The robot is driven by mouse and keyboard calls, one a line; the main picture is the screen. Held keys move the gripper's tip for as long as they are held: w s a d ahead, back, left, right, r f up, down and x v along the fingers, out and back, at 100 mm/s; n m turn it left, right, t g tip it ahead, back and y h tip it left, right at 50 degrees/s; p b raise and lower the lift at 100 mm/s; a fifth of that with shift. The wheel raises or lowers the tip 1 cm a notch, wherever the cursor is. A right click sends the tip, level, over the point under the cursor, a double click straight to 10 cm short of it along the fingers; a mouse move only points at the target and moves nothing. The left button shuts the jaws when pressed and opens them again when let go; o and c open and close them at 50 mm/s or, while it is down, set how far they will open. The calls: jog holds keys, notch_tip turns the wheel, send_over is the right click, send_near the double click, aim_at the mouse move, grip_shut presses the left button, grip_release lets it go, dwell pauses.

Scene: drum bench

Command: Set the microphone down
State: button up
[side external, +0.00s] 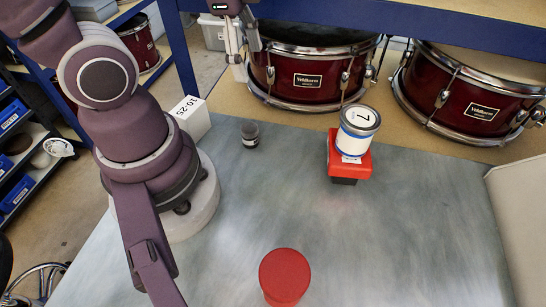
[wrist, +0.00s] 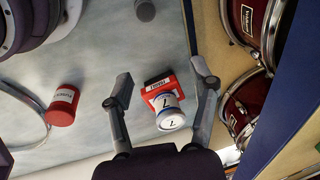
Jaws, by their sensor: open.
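A small dark upright piece with a rounded grey top (side external: 250,133) stands on the grey bench top; it looks like the microphone, though it is too small to be sure. Its rounded top also shows at the upper edge of the wrist view (wrist: 145,10). My gripper (side external: 247,60) is at the top of the side view, in front of the drums and apart from this piece. In the wrist view my gripper (wrist: 160,70) has its two fingers spread wide. Nothing is held between them.
A white can marked 7 (side external: 356,130) rests on a red block (side external: 350,163) at the bench's back right. A red cylinder (side external: 285,275) stands near the front. A white block marked 10-25 (side external: 191,117) is at left. Dark red drums (side external: 312,75) line the back. The bench's middle is clear.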

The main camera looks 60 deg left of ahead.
jog(key=r+n+t, duration=0.1)
jog(key=n, duration=0.2)
jog(key=d+r+n+t, duration=0.1)
jog(key=n, duration=0.2)
jog(key=d+r+n+t, duration=0.1)
jog(key=n, duration=0.2)
jog(key=shift+s+d+r, duration=0.15)
jog(key=shift+s+r, duration=0.1)
jog(key=shift+s, duration=0.15)
